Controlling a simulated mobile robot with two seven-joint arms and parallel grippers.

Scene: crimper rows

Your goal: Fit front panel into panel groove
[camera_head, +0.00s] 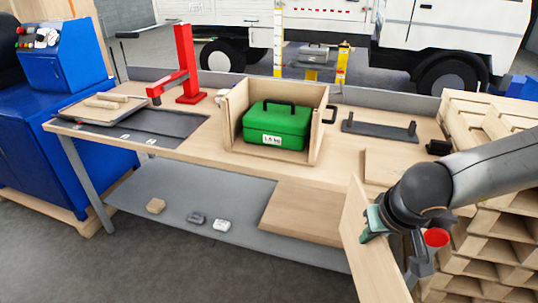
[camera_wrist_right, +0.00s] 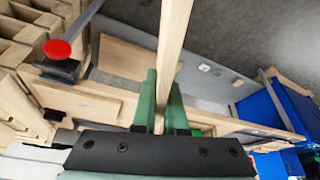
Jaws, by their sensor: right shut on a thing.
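The front panel (camera_head: 372,262) is a flat, light wooden board, tilted and held off the right part of the table's front edge. My right gripper (camera_head: 373,226) is shut on it, and the wrist view shows the green fingers (camera_wrist_right: 162,105) on both sides of the panel's edge (camera_wrist_right: 173,45). The wooden crate (camera_head: 230,137) stands on the table with its front side open. A green case (camera_head: 276,118) with a weight label sits inside it. The panel is apart from the crate, to its right and nearer to me. The groove itself is too small to make out. My left gripper is not in view.
A dark bracket (camera_head: 378,131) lies right of the crate. Pallets (camera_head: 490,110) stand at the right. A lower shelf (camera_head: 190,185) holds small items and a board (camera_head: 305,212).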

